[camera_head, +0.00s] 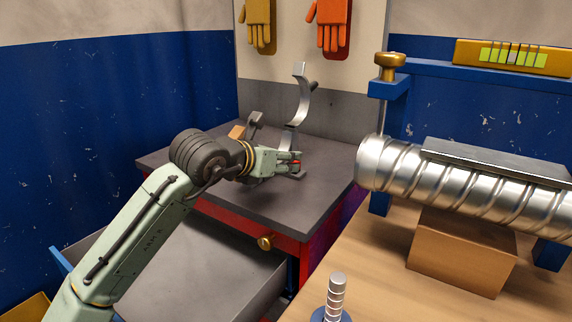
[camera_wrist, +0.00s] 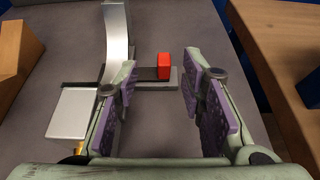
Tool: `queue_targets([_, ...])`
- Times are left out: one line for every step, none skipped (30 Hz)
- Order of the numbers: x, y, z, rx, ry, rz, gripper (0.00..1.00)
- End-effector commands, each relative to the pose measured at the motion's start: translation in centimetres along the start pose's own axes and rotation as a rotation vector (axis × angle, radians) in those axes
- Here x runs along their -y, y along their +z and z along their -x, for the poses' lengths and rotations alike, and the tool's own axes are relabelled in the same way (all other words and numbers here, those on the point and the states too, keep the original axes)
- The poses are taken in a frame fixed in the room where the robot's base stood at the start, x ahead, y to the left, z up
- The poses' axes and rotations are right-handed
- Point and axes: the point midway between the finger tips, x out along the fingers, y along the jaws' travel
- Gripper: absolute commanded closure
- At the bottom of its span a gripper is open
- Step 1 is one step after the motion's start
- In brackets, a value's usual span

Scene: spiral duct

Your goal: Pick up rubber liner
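No piece is plainly recognisable as the rubber liner. A dark strip (camera_wrist: 147,73) beside a small red block (camera_wrist: 164,66) could be it, but I cannot tell. Both sit at a flat grey bar (camera_wrist: 158,85) on the grey tabletop.
A curved metal strap (camera_wrist: 117,40) stands upright close to the left finger; it also shows in the head view (camera_head: 300,100). A brown block (camera_wrist: 15,62) lies left. An open drawer (camera_head: 200,265) is below.

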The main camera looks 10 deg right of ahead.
Motion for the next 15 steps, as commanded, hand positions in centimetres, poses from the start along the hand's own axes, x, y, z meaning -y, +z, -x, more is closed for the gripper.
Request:
queue_targets([0.0, 0.1, -0.3, 0.0, 0.0, 0.0, 0.63])
queue_targets([0.1, 0.1, -0.5, 0.0, 0.0, 0.001, 0.63])
queue_targets([0.1, 0.1, -0.8, 0.0, -0.001, 0.001, 0.63])
queue_targets([0.2, 0.1, -1.1, -0.001, -0.001, 0.0, 0.63])
queue_targets([0.3, 0.1, -1.5, -0.001, -0.001, 0.0, 0.63])
queue_targets([0.4, 0.1, -2.1, -0.001, -0.002, 0.0, 0.63])
queue_targets([0.5, 0.0, -2.6, -0.002, -0.002, -0.001, 0.63])
queue_targets([0.5, 0.1, -3.1, 0.0, -0.001, -0.001, 0.63])
queue_targets([0.6, -0.1, -3.7, -0.001, -0.001, 0.0, 0.63])
queue_targets([0.5, -0.1, -4.2, 0.0, -0.001, 0.001, 0.63])
queue_targets([0.5, -0.1, -4.5, 0.001, 0.0, 0.001, 0.63])
queue_targets([0.5, -0.1, -4.9, 0.001, 0.0, 0.001, 0.63])
queue_targets([0.5, -0.1, -5.1, 0.001, 0.0, 0.002, 0.63])
queue_targets([0.5, -0.2, -5.3, 0.0, 0.0, 0.002, 0.63])
queue_targets([0.5, -0.2, -5.5, 0.0, 0.001, 0.002, 0.63])
